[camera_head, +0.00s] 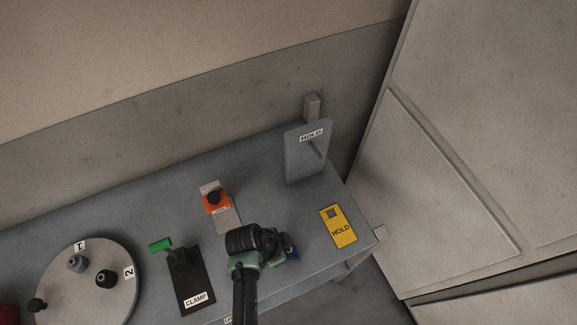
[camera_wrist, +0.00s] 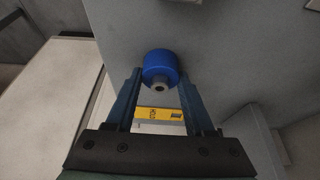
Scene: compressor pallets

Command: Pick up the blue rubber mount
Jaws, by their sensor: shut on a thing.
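The blue rubber mount (camera_wrist: 160,66) is a short blue cylinder with a pale metal stud. In the wrist view it sits between the tips of my gripper (camera_wrist: 160,82), which is shut on it. In the head view a small bit of the blue mount (camera_head: 292,252) shows beside my gripper (camera_head: 288,255), at the right end of my dark arm, over the front of the grey-blue table. The arm hides most of the mount there. I cannot tell how far the mount is above the table top.
A yellow HOLD plate (camera_head: 338,227) lies right of my gripper. An upright HOLD panel (camera_head: 307,152) stands behind it. An orange button box (camera_head: 214,198), a CLAMP fixture (camera_head: 189,279) with a green handle and a round numbered plate (camera_head: 66,297) with mounts are left. A wall panel (camera_head: 450,170) stands right.

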